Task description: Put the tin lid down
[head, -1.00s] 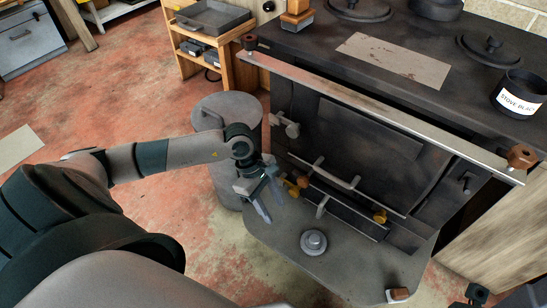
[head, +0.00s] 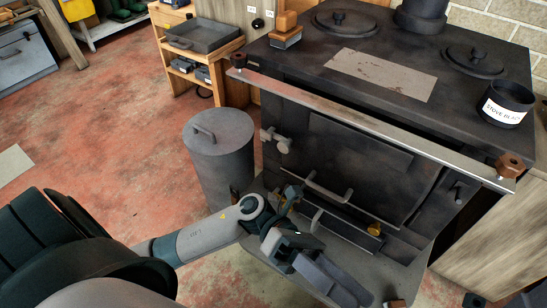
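I cannot make out the tin lid in the head view. The black tin (head: 507,103) with a white label stands upright on the right end of the stove top, with its dark mouth showing. My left gripper (head: 340,291) is low in front of the stove, pointing down and right over the grey hearth plate (head: 408,277). Its fingers overlap in this view, so I cannot tell their gap or whether they hold anything. The gripper hides the middle of the plate. My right gripper is not in view.
The black stove (head: 360,165) has a long metal rail (head: 370,122) along its front and a door handle (head: 325,192) below. A lidded grey bin (head: 220,155) stands left of it. A low wooden shelf (head: 228,75) is behind. Red floor lies open at left.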

